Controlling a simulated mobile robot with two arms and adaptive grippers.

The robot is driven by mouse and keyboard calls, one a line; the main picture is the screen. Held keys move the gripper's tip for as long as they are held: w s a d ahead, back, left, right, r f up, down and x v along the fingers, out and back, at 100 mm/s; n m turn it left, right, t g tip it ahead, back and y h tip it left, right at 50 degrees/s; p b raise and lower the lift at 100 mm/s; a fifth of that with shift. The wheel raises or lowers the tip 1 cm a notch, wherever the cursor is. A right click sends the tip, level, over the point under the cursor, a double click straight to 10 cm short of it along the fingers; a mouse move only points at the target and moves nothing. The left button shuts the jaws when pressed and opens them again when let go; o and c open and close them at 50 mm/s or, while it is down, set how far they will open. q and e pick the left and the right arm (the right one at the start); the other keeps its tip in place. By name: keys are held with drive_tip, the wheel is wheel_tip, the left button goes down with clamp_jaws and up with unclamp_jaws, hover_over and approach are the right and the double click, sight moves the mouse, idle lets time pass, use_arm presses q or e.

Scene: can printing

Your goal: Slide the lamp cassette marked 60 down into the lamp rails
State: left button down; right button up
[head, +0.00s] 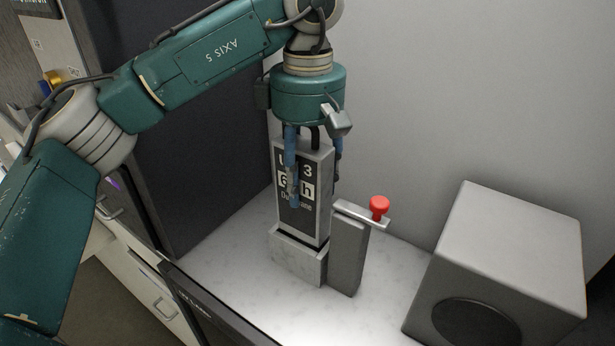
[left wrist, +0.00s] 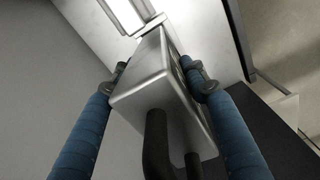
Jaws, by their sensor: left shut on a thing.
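The lamp cassette (head: 318,195) is a grey upright box with a black face and white lettering. A "6" shows on it, with the characters beside it partly hidden by a finger. My left gripper (head: 312,190) points down from above with its blue fingers on either side of the cassette, shut on it. In the left wrist view, the cassette (left wrist: 150,85) with its black handle lies between the fingertips (left wrist: 158,80). Its lower end meets the top of a pale grey block (head: 297,262), apparently the lamp rails; how deep it sits is hidden. My right gripper is not in view.
A grey post (head: 347,258) with a red knob (head: 379,208) on its top bar stands close to the right of the block. A large grey box (head: 510,250) with a dark round opening is at the right. A dark panel (head: 205,150) rises at the left.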

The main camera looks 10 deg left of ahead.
sight(307, 220)
use_arm(q)
drive_tip(key=shift+f+b, duration=1.3)
drive_tip(key=shift+f, duration=0.6)
drive_tip(key=shift+f+b, duration=2)
drive_tip(key=shift+f, duration=0.8)
drive_tip(key=c, duration=0.9)
unclamp_jaws()
drive_tip(key=shift+r, duration=0.1)
wheel_tip(307, 220, up, 12)
